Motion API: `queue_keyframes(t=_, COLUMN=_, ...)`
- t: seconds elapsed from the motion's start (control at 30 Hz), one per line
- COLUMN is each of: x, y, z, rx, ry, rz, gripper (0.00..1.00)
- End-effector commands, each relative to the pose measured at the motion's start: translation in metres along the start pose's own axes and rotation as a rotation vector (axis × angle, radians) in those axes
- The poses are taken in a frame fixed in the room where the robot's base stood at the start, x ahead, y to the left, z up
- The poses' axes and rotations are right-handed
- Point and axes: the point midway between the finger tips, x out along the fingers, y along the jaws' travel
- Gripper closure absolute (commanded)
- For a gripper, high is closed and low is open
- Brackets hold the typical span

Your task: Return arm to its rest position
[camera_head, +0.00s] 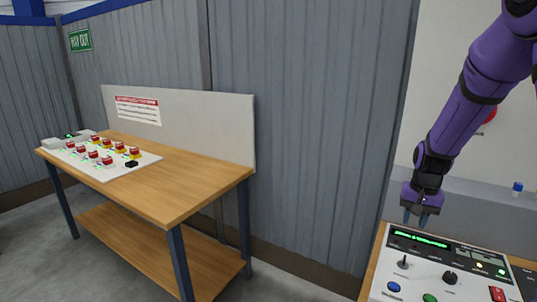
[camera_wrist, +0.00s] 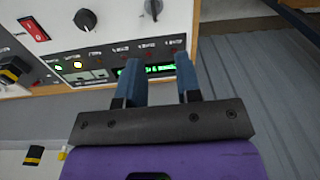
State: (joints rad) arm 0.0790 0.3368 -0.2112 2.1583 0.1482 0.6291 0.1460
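My purple arm reaches down from the upper right in the head view. My gripper (camera_head: 416,219) is above the back edge of a white control panel (camera_head: 450,278) with knobs, buttons and a green lit display. In the wrist view my gripper (camera_wrist: 158,75) has its two blue-grey fingers apart with nothing between them. The fingertips lie in front of the panel's green display (camera_wrist: 150,70). I cannot tell whether they touch it.
A wooden table (camera_head: 185,188) stands at the left with a board (camera_head: 105,163) of red-topped buttons and a small black item (camera_head: 131,164). A grey corrugated wall (camera_head: 310,120) is behind. Open floor lies at the lower left.

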Motion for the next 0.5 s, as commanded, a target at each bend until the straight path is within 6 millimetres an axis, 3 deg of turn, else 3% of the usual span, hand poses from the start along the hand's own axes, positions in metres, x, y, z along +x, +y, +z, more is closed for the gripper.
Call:
queue_keyframes(t=0.2, x=-0.066, y=-0.012, z=0.037, rx=-0.088, ry=0.061, rz=-0.053, gripper=0.68)
queue_keyframes(t=0.5, x=-0.139, y=-0.016, z=0.100, rx=-0.217, ry=0.147, rz=-0.102, gripper=0.68)
